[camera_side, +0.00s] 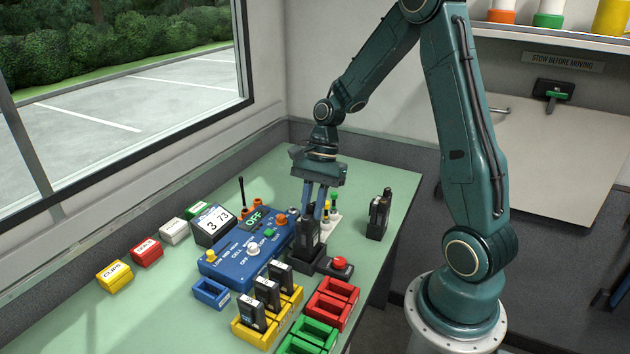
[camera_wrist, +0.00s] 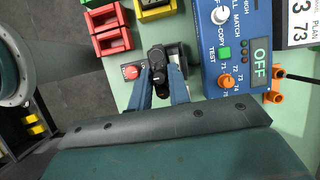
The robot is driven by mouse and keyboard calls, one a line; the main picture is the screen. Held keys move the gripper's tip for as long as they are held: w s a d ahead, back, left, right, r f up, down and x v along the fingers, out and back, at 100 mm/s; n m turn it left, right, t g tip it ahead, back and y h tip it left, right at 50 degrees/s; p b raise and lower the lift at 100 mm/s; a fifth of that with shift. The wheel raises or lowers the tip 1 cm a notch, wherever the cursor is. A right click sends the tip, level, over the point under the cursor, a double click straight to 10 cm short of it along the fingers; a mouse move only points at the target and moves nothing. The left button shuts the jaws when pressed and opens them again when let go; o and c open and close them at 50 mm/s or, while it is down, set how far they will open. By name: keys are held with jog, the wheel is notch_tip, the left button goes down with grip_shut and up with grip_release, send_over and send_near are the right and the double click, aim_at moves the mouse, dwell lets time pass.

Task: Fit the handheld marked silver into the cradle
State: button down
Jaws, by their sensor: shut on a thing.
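My gripper (camera_side: 315,200) points down and is shut on a black handheld (camera_side: 306,238), gripping its upper part. The handheld is upright, directly above or in the black cradle (camera_side: 306,262); I cannot tell whether it is fully down. In the wrist view, the handheld (camera_wrist: 157,66) shows end-on between the two blue fingers of my gripper (camera_wrist: 161,92). Its label is hidden, so I cannot read its mark. The cradle sits just left of a red button (camera_side: 340,264), which also shows in the wrist view (camera_wrist: 131,72).
A blue console (camera_side: 246,254) reading OFF stands just left of the cradle. A yellow rack (camera_side: 255,335) holds several handhelds in front. Red bins (camera_side: 333,303), green bins (camera_side: 308,335) and a blue bin (camera_side: 211,293) are nearby. Another black handheld (camera_side: 380,214) stands at right.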

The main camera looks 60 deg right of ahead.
jog(key=shift+f, duration=1.25)
dwell(0.3)
jog(key=c, duration=0.9)
grip_release()
jog(key=shift+r, duration=0.1)
jog(key=shift+r, duration=3.45)
jog(key=shift+s+a+r+n, duration=0.15)
jog(key=shift+a+r+n, duration=0.25)
jog(key=shift+r, duration=0.1)
jog(key=s+a+r+n+t+h, duration=0.1)
jog(key=s+a+r+n+t, duration=0.1)
jog(key=s+n, duration=0.3)
jog(key=s+a+r+n+t+h, duration=0.1)
jog(key=s+a+r+n+h, duration=0.1)
jog(key=s+r+n, duration=0.3)
jog(key=s+a+r+n+t+h, duration=0.1)
jog(key=s+a+r+n+t, duration=0.1)
jog(key=s+a+r+n, duration=0.2)
jog(key=shift+s+r+n+t, duration=0.15)
jog(key=shift+s+n, duration=0.05)
jog(key=shift+n, duration=0.6)
jog(key=shift+s+r+n+t, duration=0.1)
jog(key=shift+s+n+t, duration=0.1)
jog(key=shift+n, duration=0.6)
